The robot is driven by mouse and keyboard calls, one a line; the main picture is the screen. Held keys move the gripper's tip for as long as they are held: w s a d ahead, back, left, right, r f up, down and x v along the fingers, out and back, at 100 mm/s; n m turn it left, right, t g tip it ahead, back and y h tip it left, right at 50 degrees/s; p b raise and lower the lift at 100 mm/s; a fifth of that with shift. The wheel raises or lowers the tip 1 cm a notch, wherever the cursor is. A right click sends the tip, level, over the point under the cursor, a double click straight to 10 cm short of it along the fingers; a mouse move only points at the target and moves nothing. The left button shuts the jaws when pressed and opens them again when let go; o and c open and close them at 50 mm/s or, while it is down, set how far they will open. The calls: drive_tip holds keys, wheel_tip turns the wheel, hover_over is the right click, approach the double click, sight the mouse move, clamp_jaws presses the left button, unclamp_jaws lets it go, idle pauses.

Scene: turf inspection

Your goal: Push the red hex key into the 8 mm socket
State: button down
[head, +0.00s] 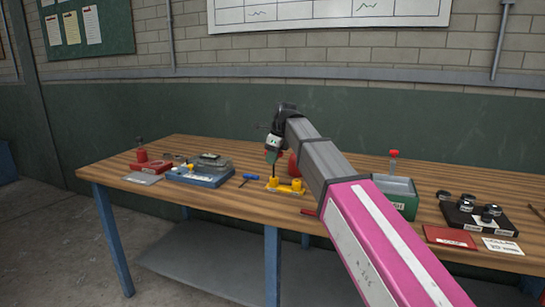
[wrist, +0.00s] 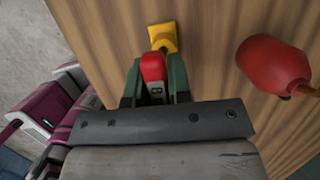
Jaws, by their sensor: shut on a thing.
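My gripper (head: 273,152) points down over the table with its green fingers shut on the red hex key (wrist: 153,68), whose red handle shows between them in the wrist view. In the head view a thin dark shaft runs down from the fingers to the left post of the yellow socket block (head: 286,186). The block also shows in the wrist view (wrist: 163,36), just beyond the handle. The key looks about upright. I cannot tell whether its tip is inside a socket or only above it. The size markings are too small to read.
A blue hex key (head: 249,177) lies left of the block. A red bulb (wrist: 274,65) stands to its right, partly behind my arm in the head view. A blue tray (head: 200,177) is farther left; a green bin (head: 404,205) and a black stand (head: 468,218) are right.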

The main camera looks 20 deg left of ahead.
drive_tip(key=shift+f, duration=1.2)
drive_tip(key=c, duration=1)
unclamp_jaws()
drive_tip(key=v, duration=0.9)
drive_tip(key=shift+r, duration=0.4)
drive_tip(key=shift+d+r, duration=0.2)
drive_tip(key=shift+r, duration=0.25)
